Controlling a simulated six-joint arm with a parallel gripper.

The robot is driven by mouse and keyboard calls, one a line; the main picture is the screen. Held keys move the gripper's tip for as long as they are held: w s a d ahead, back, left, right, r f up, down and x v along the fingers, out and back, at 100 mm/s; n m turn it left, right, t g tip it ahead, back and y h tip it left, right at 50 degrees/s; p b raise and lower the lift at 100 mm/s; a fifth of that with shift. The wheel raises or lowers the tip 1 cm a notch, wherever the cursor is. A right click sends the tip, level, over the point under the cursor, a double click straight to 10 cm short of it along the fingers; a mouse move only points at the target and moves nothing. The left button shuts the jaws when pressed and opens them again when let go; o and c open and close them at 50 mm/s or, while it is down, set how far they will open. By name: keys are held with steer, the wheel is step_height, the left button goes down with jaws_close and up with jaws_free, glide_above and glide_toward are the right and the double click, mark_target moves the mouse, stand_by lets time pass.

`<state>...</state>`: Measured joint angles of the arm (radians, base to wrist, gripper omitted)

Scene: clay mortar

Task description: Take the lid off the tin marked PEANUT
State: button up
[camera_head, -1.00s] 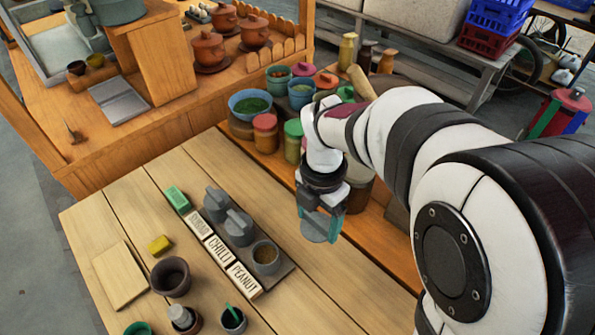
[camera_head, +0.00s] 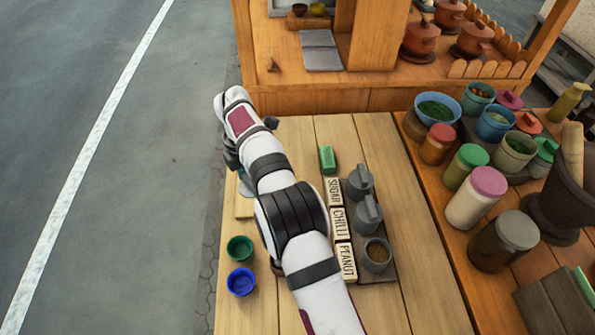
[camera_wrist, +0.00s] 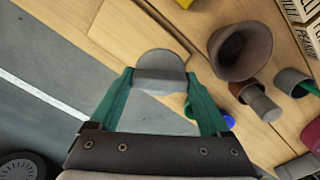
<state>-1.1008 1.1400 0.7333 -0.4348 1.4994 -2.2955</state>
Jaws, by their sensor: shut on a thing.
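My gripper (camera_wrist: 159,82) is shut on a grey round lid (camera_wrist: 160,60), with one green finger on each side of its raised grip. In the head view my arm hides most of the gripper, and only a sliver of the lid (camera_head: 242,187) shows at the table's left. The tin by the PEANUT label (camera_head: 346,262) is open, and its rim (camera_head: 377,243) surrounds brown contents. The lid is well to the left of this tin. It appears over or near the wooden board (camera_wrist: 130,35); its height is unclear.
Two lidded grey tins (camera_head: 359,182) (camera_head: 369,213) stand by the SUGAR and CHILLI labels. A green block (camera_head: 327,159) lies beyond them. Green (camera_head: 239,248) and blue (camera_head: 241,281) cups stand near the left edge. A brown bowl (camera_wrist: 240,52) is right of the lid.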

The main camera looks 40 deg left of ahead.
steer(key=shift+s+a+f, duration=0.2)
steer(key=shift+s+f, duration=0.05)
steer(key=shift+f, duration=2.65)
steer(key=o, duration=1.2)
steer(key=shift+c, duration=0.2)
steer(key=shift+r, duration=0.1)
steer(key=shift+r, duration=3.4)
steer(key=shift+r, duration=2.55)
steer(key=c, duration=1.4)
